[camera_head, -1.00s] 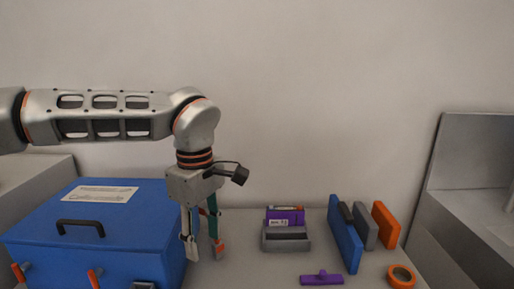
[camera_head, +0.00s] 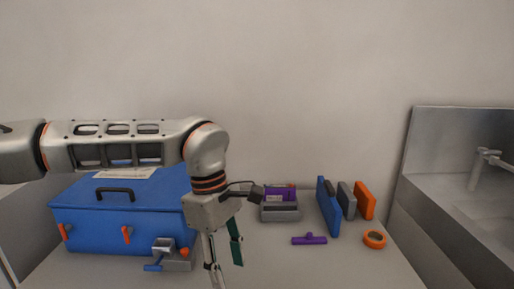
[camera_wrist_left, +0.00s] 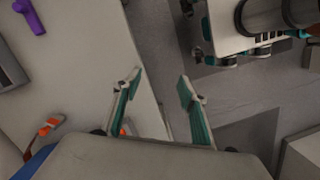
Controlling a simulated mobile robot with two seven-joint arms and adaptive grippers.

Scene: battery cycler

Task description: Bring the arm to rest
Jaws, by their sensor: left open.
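My left arm comes in from the left, and its gripper (camera_head: 228,274) hangs down with its fingers spread and nothing between them. It is in front of the grey worktop's back items and right of the blue box (camera_head: 110,228). In the left wrist view the two teal-sided fingers (camera_wrist_left: 160,76) stand apart, above the table's edge and the grey floor. My right arm and gripper are in neither view.
A small grey clamp-like device (camera_head: 176,258) stands by the box, close to the gripper's left. A grey holder (camera_head: 280,214), a purple handle-shaped part (camera_head: 309,239), upright blue (camera_head: 328,207) and orange (camera_head: 365,200) slabs and an orange ring (camera_head: 375,239) are further right. A sink (camera_head: 470,205) lies beyond.

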